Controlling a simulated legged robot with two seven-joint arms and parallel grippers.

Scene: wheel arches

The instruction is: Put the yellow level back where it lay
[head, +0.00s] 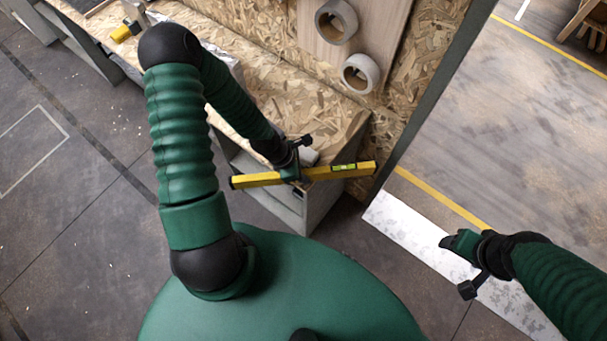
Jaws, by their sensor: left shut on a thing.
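The yellow level (340,171) is a long yellow bar with a green vial near its right end and dark end caps. My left gripper (291,173) is shut on it left of its middle. The level lies across the front edge of the chipboard bench top (285,105), its right end reaching to the side panel. I cannot tell whether it touches the bench. My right gripper (457,263) is out to the right, above a pale speckled board, apart from the level, with its fingers spread and nothing between them.
A whitish cylinder (309,157) lies behind the level. A yellow-handled tool (127,29) sits at the bench's far left. The pale speckled board (410,232) is below my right arm. Open floor lies left.

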